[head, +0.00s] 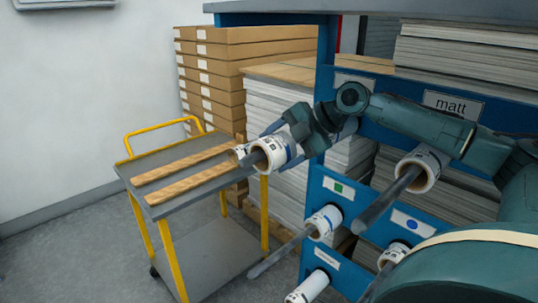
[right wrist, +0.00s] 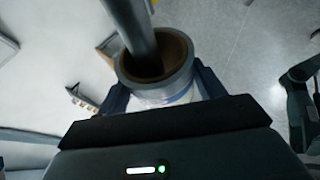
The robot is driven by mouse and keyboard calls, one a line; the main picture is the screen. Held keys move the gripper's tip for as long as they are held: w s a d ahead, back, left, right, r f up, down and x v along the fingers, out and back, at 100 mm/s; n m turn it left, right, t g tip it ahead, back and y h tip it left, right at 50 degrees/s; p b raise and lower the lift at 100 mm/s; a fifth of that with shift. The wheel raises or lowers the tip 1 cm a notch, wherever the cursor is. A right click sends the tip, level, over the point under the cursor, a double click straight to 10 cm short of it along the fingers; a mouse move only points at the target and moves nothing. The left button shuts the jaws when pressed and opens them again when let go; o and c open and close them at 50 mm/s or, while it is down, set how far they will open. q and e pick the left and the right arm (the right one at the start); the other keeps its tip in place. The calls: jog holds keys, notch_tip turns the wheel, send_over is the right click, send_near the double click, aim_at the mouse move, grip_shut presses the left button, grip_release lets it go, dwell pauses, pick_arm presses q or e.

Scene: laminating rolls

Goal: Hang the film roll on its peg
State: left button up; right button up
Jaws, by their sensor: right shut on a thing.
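The white film roll (head: 277,152) with blue marks is in my right gripper (head: 302,140), beside the blue rack's upper left. In the right wrist view the fingers are on both sides of the roll (right wrist: 166,92), and its brown core faces the camera. A grey peg-like bar (right wrist: 137,25) runs into the core's opening in that view. I cannot tell how far it goes through. The blue rack (head: 323,85) has grey pegs with rolls below and to the right, one by the "matt" label (head: 453,105). My left gripper is not in view.
A yellow-handled trolley (head: 180,150) with two wooden strips stands at the left. A small white-ended thing (head: 240,151) shows at its right edge, partly hidden. Brown boxes (head: 225,75) are stacked behind. Pegs, such as the one at lower centre (head: 280,255), jut out from the rack.

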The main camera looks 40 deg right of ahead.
jog(key=d, duration=0.5)
jog(key=d+b, duration=0.1)
jog(key=d, duration=0.2)
jog(key=shift+w+d, duration=0.25)
jog(key=shift+w, duration=0.1)
jog(key=shift+d, duration=0.85)
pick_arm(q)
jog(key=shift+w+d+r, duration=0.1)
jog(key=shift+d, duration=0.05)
pick_arm(e)
jog(key=shift+d, duration=0.2)
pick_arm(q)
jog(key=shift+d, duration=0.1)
pick_arm(e)
jog(key=o, duration=1.1)
jog(key=shift+o, duration=0.2)
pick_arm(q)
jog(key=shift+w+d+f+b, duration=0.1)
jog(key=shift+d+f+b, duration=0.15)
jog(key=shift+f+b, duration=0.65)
pick_arm(e)
jog(key=v, duration=1.3)
jog(key=shift+b, duration=0.3)
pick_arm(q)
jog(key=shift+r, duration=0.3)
pick_arm(e)
jog(key=shift+d, duration=0.1)
